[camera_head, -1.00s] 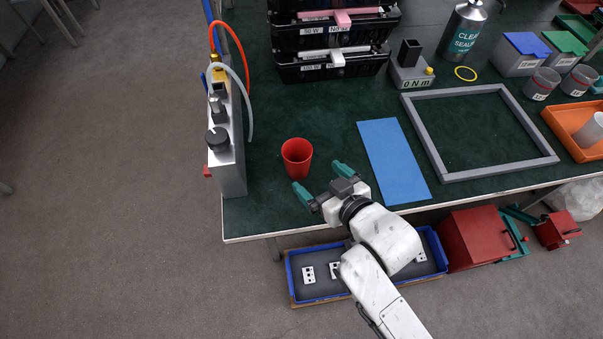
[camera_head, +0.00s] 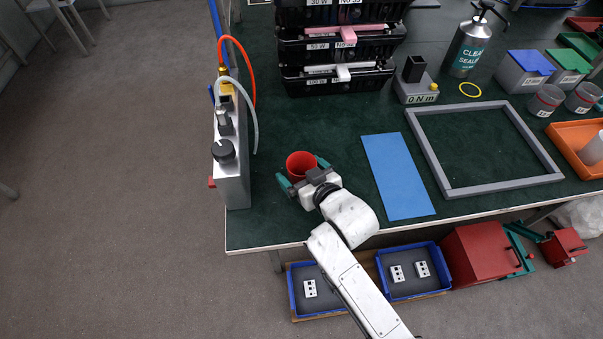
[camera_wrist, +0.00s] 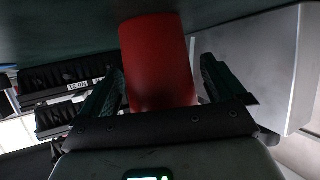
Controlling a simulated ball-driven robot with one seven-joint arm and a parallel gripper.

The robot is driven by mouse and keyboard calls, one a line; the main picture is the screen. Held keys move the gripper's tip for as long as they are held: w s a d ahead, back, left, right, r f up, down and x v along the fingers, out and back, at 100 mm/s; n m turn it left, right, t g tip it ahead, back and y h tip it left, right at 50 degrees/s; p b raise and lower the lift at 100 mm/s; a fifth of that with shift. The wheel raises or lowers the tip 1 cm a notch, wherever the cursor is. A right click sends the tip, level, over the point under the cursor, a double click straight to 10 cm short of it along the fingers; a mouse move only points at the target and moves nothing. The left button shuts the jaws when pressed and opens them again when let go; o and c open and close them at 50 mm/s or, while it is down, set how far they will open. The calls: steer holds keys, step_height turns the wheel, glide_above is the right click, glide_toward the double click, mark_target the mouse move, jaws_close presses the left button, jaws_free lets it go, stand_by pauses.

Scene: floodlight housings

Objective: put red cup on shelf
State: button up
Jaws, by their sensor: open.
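The red cup (camera_head: 300,164) stands upright on the dark green table top near its left end. My gripper (camera_head: 305,175) is at the cup from the front, with one green-tipped finger on either side of it. In the wrist view the cup (camera_wrist: 158,60) fills the space between the fingers of my gripper (camera_wrist: 160,85). The jaws are open, with a visible gap at the right finger. The black stacked rack (camera_head: 335,45) with labelled tiers stands at the back; I cannot tell whether it is the shelf.
A grey metal box with hoses (camera_head: 231,160) stands close left of the cup. A blue mat (camera_head: 398,176) and a grey frame (camera_head: 480,190) lie to the right. Blue trays (camera_head: 410,290) sit below the table's front edge. Green table is clear between cup and rack.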

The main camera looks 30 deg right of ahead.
steer(key=shift+c, duration=0.4)
steer(key=c, duration=1)
steer(key=shift+r, duration=0.1)
steer(key=shift+c, duration=0.2)
